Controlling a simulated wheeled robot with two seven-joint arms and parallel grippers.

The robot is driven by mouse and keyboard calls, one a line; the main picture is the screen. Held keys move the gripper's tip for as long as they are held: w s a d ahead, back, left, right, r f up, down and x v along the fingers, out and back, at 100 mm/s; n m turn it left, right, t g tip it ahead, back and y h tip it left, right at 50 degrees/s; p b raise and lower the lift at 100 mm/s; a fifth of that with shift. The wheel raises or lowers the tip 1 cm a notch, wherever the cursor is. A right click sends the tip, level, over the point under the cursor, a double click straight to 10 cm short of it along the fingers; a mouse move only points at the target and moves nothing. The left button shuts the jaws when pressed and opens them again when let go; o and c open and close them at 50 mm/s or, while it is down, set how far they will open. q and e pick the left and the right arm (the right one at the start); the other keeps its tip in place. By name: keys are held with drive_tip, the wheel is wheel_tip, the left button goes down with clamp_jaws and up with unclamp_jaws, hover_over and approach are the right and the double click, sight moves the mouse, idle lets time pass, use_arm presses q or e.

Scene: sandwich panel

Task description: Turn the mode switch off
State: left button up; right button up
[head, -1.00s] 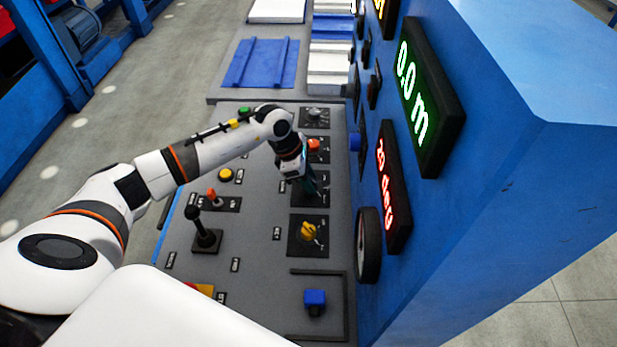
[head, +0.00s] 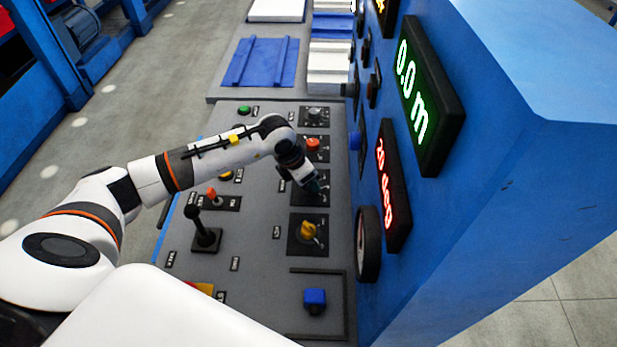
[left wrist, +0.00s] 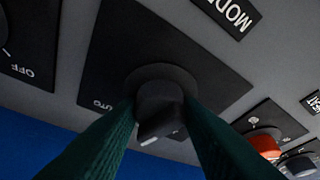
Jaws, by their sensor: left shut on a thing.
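The mode switch (left wrist: 160,108) is a black rotary knob on a dark square plate, with a white "MODE" label (left wrist: 232,14) beside it in the left wrist view. The word "AUTO" shows on the plate near the knob; any other position marks are hidden. My left gripper (left wrist: 162,112) has its green fingers on both sides of the knob and is shut on it. In the head view my left gripper (head: 314,188) is over the dark plate between the red knob and the yellow knob, and it hides the switch. My right gripper is not in view.
A red knob (head: 313,143) and a yellow knob (head: 308,230) sit on plates on either side. A black joystick (head: 205,237) and a blue knob (head: 314,300) stand on the grey panel. The blue cabinet wall with displays (head: 408,85) rises close on the right.

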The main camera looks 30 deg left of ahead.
use_arm(q)
drive_tip(key=shift+n+y, duration=0.5)
drive_tip(key=shift+n, duration=0.7)
drive_tip(key=shift+t, duration=0.3)
drive_tip(key=o, duration=1)
drive_tip(key=shift+c, duration=0.2)
drive_tip(key=shift+r, duration=0.1)
drive_tip(key=b+v, duration=0.1)
drive_tip(key=v, duration=1.1)
drive_tip(key=shift+b, duration=0.35)
drive_tip(key=shift+w+d, duration=0.1)
